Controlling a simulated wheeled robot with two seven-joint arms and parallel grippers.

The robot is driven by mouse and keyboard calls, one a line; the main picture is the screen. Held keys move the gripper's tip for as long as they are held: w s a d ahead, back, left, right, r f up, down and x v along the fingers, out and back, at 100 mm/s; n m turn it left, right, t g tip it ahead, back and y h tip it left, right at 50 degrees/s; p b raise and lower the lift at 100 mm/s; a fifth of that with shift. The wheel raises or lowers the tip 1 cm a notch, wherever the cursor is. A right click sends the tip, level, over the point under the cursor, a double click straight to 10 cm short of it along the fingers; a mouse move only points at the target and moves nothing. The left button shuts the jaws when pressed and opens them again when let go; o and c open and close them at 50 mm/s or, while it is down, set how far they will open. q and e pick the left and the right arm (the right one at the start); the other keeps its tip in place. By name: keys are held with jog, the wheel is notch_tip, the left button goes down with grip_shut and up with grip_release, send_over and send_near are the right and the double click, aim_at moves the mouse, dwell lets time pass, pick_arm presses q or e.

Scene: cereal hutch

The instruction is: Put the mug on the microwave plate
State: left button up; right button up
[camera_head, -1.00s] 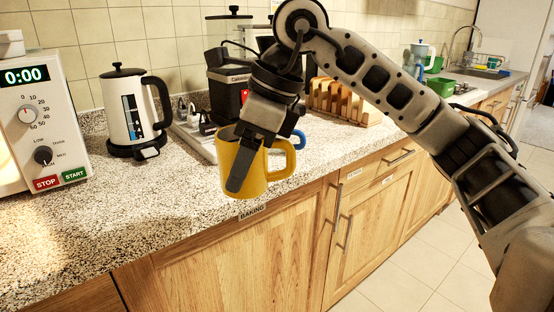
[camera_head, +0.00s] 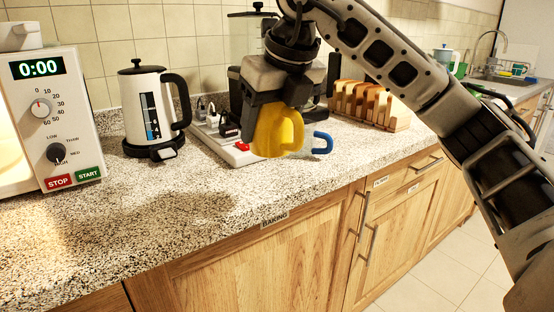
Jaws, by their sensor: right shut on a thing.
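A yellow mug (camera_head: 280,133) hangs in my right gripper (camera_head: 262,122), which is shut on it above the counter. One finger shows on the mug's left side; the other is hidden. The microwave (camera_head: 62,120) stands at the far left, cut off by the frame, with its display at 0:00. A bright, lit part of its inside shows at the left edge. The plate inside it is not visible. My left gripper is not in view.
A white kettle (camera_head: 150,110) stands right of the microwave. A blue handle (camera_head: 322,143) shows just right of the mug. A wooden rack (camera_head: 368,103) stands further right. The speckled counter (camera_head: 190,215) is clear in front of the microwave and kettle.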

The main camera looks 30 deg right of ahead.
jog(key=w+d+f, duration=0.1)
jog(key=w+f, duration=0.1)
jog(key=w+d+f, duration=0.1)
jog(key=f, duration=0.1)
jog(key=w+d+f, duration=0.1)
jog(key=w+f, duration=0.1)
jog(key=shift+w+d+f, duration=0.1)
jog(key=shift+w+d, duration=0.2)
jog(key=shift+w, duration=0.05)
jog(key=f, duration=0.3)
jog(key=shift+w+d, duration=0.2)
jog(key=shift+w, duration=0.1)
jog(key=shift+f, duration=0.35)
jog(key=shift+b, duration=0.3)
jog(key=shift+f, duration=0.2)
jog(key=o, duration=1.3)
